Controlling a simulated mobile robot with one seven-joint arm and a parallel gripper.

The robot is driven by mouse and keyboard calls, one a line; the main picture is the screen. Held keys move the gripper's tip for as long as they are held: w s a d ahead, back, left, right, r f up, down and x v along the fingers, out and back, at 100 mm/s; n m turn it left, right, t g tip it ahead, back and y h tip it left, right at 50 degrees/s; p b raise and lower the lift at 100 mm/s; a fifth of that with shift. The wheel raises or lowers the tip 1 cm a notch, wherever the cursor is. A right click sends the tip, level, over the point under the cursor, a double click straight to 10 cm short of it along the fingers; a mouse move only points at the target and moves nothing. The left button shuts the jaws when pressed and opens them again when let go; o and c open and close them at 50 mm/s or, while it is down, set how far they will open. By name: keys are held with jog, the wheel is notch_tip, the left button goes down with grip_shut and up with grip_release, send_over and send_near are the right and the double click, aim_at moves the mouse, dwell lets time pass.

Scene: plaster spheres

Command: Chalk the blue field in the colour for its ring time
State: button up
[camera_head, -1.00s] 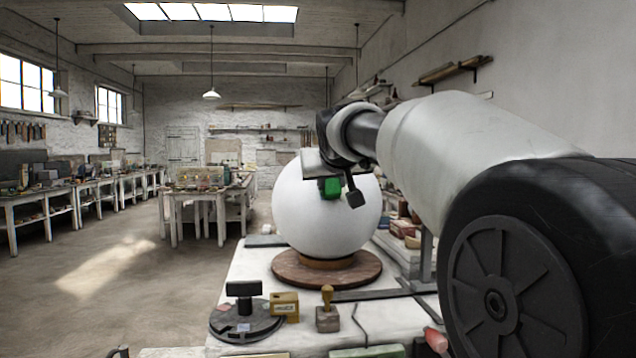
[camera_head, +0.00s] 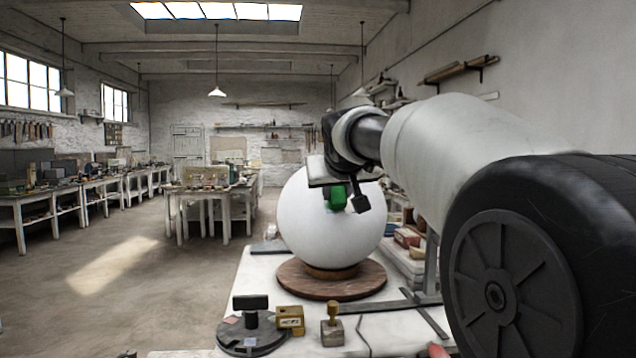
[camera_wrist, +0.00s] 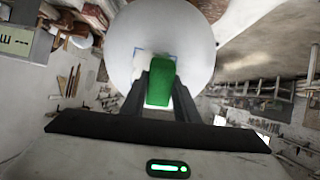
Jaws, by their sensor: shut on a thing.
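A large white plaster sphere (camera_head: 315,235) stands on a round wooden turntable (camera_head: 310,287) on the bench. My gripper (camera_head: 348,200) is in front of the sphere's upper right part, shut on a green chalk block (camera_head: 337,196). In the wrist view the green chalk (camera_wrist: 161,82) sits between the two dark fingers and points at the sphere (camera_wrist: 160,25). Small bluish-white edges (camera_wrist: 139,57) show on the sphere beside the chalk; the chalk hides most of that patch. I cannot tell whether the chalk touches the sphere.
In front of the turntable are a dark disc with coloured patches (camera_head: 232,338), a yellow-brown block (camera_head: 290,319) and a stamp-like block with a knob (camera_head: 332,331). Reddish blocks (camera_head: 407,238) lie at the right. Open floor (camera_head: 120,270) lies to the left.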

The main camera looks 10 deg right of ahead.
jog(key=shift+w+r+g+p, duration=0.3)
jog(key=shift+r+p, duration=0.3)
jog(key=shift+p, duration=1)
jog(key=shift+w+r+g+p, duration=0.3)
jog(key=shift+r+p, duration=0.25)
jog(key=shift+p, duration=1)
jog(key=shift+w+d+f, duration=0.1)
jog(key=shift+w+f, duration=0.35)
jog(key=shift+s+f+b, duration=0.5)
jog(key=shift+f+b, duration=0.35)
jog(key=shift+b, duration=0.15)
jog(key=shift+r, duration=0.1)
jog(key=shift+w+r+p, duration=0.3)
jog(key=shift+r+p, duration=0.45)
jog(key=shift+p, duration=0.2)
jog(key=shift+w+r+p, duration=0.8)
jog(key=shift+r+p, duration=0.1)
jog(key=shift+p, duration=0.35)
jog(key=shift+f, duration=0.1)
